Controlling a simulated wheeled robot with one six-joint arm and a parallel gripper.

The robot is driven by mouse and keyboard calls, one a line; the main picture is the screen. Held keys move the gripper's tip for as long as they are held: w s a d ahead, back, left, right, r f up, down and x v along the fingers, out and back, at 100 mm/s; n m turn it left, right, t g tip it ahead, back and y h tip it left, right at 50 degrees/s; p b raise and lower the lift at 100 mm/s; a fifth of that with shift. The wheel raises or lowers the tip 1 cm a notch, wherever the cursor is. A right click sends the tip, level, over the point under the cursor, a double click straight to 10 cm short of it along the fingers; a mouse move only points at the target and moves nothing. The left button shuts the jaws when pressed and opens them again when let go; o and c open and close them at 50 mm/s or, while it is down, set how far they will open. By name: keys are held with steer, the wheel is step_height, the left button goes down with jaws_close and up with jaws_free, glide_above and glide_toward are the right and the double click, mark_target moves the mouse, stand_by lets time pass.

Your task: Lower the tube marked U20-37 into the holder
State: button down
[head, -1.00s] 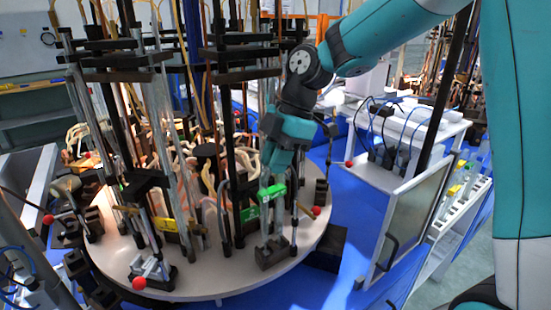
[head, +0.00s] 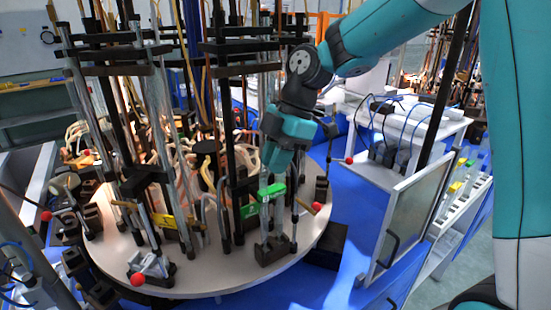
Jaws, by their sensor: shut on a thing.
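A clear tube with a green label (head: 271,192) is under my gripper (head: 276,172), near the front right of the round turntable. The label's writing is too small to read. My gripper is shut on the tube's upper part, and the tube looks roughly upright. Below it is a holder with a black base (head: 272,250) and upright posts. The tube's lower end is among these posts; I cannot tell whether it is seated or touching the base.
The round white turntable (head: 215,278) carries several black holders and tall rods, crowded left of my gripper. A second green label (head: 249,211) and a yellow label (head: 163,220) are close by. A glass-fronted white cabinet (head: 388,235) stands to the right.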

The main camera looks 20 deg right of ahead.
steer(key=shift+f+b, duration=0.85)
steer(key=shift+f, duration=0.1)
steer(key=c, duration=1)
jaws_free()
steer(key=shift+r+p, duration=1.8)
steer(key=shift+r, duration=0.55)
steer(key=p+v, duration=0.5)
steer(key=v, duration=1.2)
steer(key=shift+r, duration=0.2)
